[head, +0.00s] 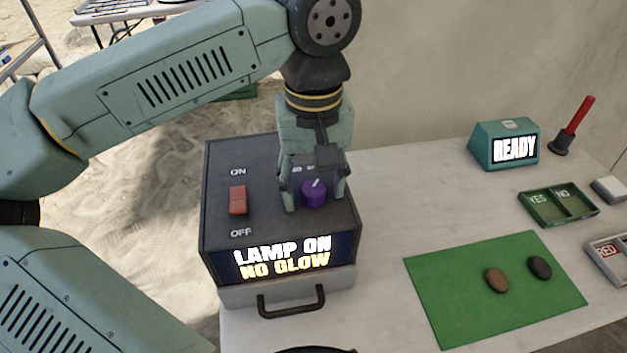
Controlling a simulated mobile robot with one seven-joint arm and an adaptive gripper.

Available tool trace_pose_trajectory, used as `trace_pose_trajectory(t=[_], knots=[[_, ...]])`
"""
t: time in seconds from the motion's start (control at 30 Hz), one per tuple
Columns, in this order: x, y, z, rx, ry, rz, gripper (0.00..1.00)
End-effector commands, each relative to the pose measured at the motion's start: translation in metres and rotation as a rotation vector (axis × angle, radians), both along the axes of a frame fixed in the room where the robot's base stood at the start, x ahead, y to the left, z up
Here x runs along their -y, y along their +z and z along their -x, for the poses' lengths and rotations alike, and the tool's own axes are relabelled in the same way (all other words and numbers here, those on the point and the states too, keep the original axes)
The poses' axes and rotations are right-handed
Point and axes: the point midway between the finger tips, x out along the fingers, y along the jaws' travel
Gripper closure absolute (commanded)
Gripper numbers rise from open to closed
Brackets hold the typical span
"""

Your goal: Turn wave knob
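The wave knob is a purple round knob (314,193) with a light pointer line, on the sloped top of a dark control box (270,215). My gripper (316,200) is over the box, pointing down, with one finger on each side of the knob. The fingers look apart, with the knob between them; I cannot tell whether they touch it. A red switch (238,200) sits left of the knob between ON and OFF labels. The box's display (282,259) reads "LAMP ON" and "NO GLOW".
A green mat (450,300) with a brown stone (497,280) and a dark stone (540,267) lies to the right. Behind are a teal READY display (490,150), a red-handled tool (578,115) and a green YES/NO tray (533,208). The box has a front handle (291,302).

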Motion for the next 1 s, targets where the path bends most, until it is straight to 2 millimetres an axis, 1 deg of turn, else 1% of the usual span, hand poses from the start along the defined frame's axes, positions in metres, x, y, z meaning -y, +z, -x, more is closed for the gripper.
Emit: trace_pose_trajectory(t=[0.03,0.07,0.7,1.0], knots=[[0.0000,0.0001,0.0000,0.000,0.000,0.000,0.53],[0.0000,0.0002,0.0000,0.000,0.000,0.000,0.55],[0.0000,0.0005,-0.0001,0.000,0.000,0.000,0.97],[0.0001,-0.0007,-0.0001,0.000,0.043,0.000,0.97]])
